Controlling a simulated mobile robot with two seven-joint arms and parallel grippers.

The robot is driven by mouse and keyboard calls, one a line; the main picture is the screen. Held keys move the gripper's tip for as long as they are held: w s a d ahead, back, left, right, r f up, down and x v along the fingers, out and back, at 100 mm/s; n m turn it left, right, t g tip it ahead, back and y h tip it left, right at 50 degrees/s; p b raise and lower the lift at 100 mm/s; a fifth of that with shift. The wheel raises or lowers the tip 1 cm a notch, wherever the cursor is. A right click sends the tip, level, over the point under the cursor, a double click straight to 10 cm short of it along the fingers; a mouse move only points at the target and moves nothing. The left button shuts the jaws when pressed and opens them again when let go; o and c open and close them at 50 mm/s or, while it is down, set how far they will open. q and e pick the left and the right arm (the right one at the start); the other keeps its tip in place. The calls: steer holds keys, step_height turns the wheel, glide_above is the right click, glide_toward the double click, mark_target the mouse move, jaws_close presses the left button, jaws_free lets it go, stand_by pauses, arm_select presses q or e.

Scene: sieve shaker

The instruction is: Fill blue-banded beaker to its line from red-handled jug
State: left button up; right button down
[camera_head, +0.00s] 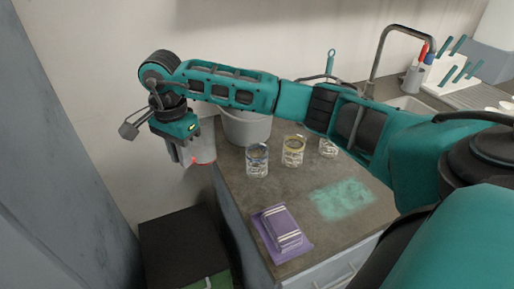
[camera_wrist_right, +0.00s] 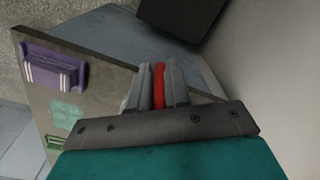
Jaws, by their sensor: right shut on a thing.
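My right gripper (camera_head: 186,158) is shut on the red handle of the jug (camera_head: 205,149). The jug looks pale and see-through, and it is held at the counter's left end, partly hidden by the fingers. In the right wrist view the red handle (camera_wrist_right: 159,88) sits between the two fingers (camera_wrist_right: 160,75). I cannot tell how full the jug is. The blue-banded beaker (camera_head: 257,162) stands upright on the counter, right of the jug and apart from it. Its fill level is not clear. My left gripper is not in view.
A yellow-banded beaker (camera_head: 293,152) and another beaker (camera_head: 327,149) stand right of the blue-banded one. A grey bucket (camera_head: 246,130) is behind. A purple cloth-like item (camera_head: 268,246) and a green patch (camera_head: 341,199) lie in front. A dark box (camera_head: 180,240) is below the counter's left edge.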

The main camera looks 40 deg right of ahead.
steer(key=s+a+n, duration=0.1)
steer(key=s+n, duration=0.5)
steer(key=n, duration=0.3)
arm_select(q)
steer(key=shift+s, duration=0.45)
arm_select(e)
steer(key=w+d+f+m, duration=0.1)
steer(key=w+f+m, duration=0.2)
steer(key=m, duration=0.6)
steer(key=w+d+f+m, duration=0.1)
steer(key=w+f+m, duration=0.3)
steer(key=w+m, duration=0.3)
steer(key=shift+d+m+g, duration=0.3)
steer(key=shift+d+m, duration=0.05)
steer(key=shift+m, duration=0.75)
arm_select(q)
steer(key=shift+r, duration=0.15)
arm_select(e)
steer(key=shift+s+r, duration=0.1)
steer(key=shift+r, duration=0.05)
